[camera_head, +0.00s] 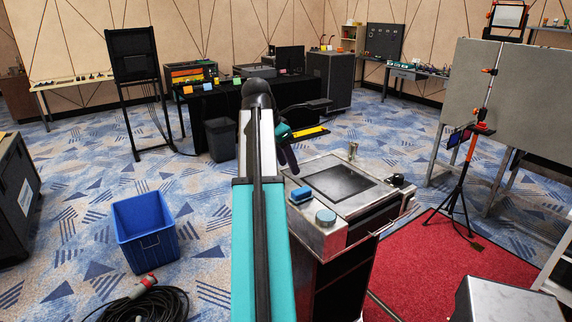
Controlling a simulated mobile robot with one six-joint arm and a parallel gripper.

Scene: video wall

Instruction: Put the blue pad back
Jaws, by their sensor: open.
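A small blue pad (300,195) lies on the left edge of the metal-topped cart (310,232). A round teal-topped object (325,217) sits just in front of it, near the cart's front corner. My gripper (303,146) is above the back left of the cart, partly hidden behind my teal arm. It is open, and I see nothing held in it. It is apart from the pad, higher up and farther back in the picture.
The cart top has a dark recessed panel (339,181), a metal cylinder (352,151) and a small black object (396,179). A blue bin (146,230) and a coiled black cable (150,305) are on the floor at left. A tripod (462,185) stands at right.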

